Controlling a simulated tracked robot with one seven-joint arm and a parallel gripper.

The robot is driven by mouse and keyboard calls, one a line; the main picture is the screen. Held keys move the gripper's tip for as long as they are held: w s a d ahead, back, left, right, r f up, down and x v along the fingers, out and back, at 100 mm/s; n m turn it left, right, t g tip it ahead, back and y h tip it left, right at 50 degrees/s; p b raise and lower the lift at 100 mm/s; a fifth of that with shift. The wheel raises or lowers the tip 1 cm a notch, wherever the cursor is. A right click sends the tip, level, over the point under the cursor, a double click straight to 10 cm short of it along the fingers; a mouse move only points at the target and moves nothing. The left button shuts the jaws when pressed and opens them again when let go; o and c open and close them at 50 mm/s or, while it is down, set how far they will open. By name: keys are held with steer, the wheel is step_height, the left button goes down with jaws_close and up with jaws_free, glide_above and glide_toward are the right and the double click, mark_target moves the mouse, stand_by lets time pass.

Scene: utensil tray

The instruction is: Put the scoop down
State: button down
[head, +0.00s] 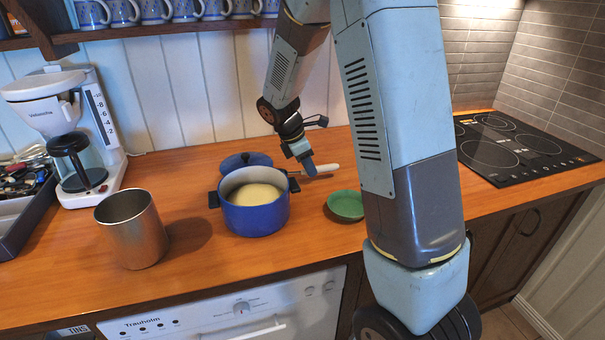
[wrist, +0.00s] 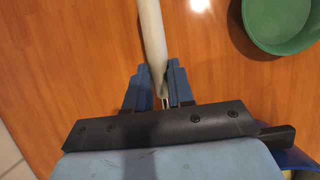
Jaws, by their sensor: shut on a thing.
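The scoop shows as a white handle (head: 322,169) just right of the blue pot, above or on the wooden counter. My gripper (head: 309,166) is shut on it, with the fingers pointing down. In the wrist view the pale handle (wrist: 152,38) runs from between the blue fingers (wrist: 158,88) to the top edge. The scoop's other end is hidden beneath my gripper in the wrist view. I cannot tell whether the scoop touches the counter.
A blue pot (head: 256,218) with pale contents stands left of my gripper, its blue lid (head: 245,160) behind it. A green bowl (head: 345,205) is close to the right. A metal canister (head: 131,230), coffee maker (head: 85,130) and utensil tray (head: 33,215) are further left.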

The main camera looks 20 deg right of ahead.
steer(key=shift+f, duration=1.15)
steer(key=shift+f, duration=0.1)
steer(key=c, duration=1)
jaws_free()
